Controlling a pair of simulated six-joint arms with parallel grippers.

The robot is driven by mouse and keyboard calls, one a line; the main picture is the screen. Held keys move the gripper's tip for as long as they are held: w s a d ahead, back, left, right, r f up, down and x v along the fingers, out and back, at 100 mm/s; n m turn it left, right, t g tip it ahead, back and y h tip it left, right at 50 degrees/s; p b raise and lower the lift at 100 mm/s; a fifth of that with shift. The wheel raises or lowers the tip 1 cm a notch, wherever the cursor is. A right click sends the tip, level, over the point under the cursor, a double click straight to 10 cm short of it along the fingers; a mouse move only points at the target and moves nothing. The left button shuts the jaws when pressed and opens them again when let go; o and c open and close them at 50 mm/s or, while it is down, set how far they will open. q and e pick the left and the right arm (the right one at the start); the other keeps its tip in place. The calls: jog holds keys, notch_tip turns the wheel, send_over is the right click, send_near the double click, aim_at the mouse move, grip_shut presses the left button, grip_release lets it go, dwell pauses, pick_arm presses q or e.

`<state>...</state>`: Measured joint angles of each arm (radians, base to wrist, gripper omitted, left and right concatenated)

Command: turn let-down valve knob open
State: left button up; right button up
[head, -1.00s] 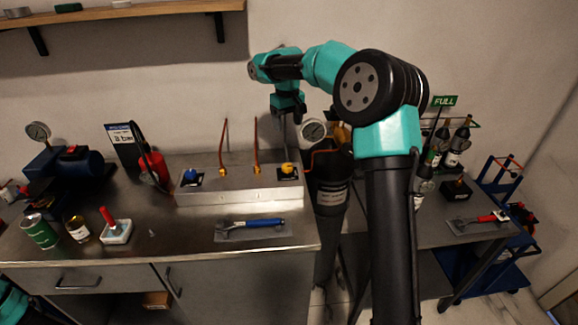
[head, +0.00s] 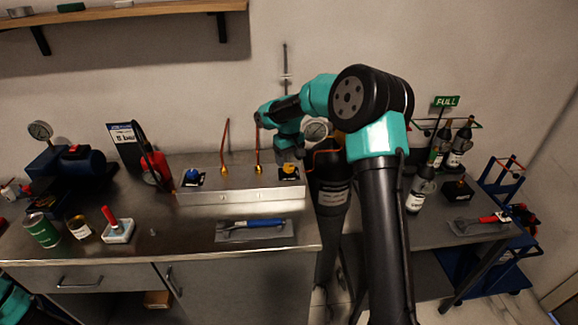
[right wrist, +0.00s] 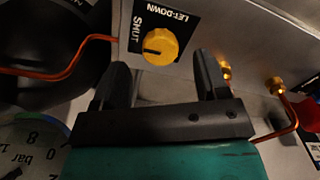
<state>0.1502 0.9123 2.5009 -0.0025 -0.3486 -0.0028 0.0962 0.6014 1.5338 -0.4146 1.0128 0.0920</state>
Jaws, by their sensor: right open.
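The let-down valve knob (right wrist: 160,46) is round and yellow, on a black plate (right wrist: 183,22) marked LET-DOWN and SHUT. Its dark pointer line lies on the side of the SHUT word. In the head view the knob (head: 289,173) shows at the right end of the steel valve box (head: 240,195), partly covered by my right gripper (head: 290,158). In the right wrist view my right gripper (right wrist: 162,78) is open and empty, its two fingers spread wide with the knob seen ahead between and beyond their tips. My left gripper is out of view.
A pressure gauge (head: 316,128) and black cylinder (head: 331,195) stand close right of the box. Copper tubes (head: 226,145) rise from it, and a blue knob (head: 192,176) is at its left end.

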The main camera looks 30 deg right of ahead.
aim_at(289, 166)
jog(key=shift+f, duration=1.8)
jog(key=shift+c, duration=0.5)
jog(key=c, duration=0.8)
jog(key=shift+c, duration=0.2)
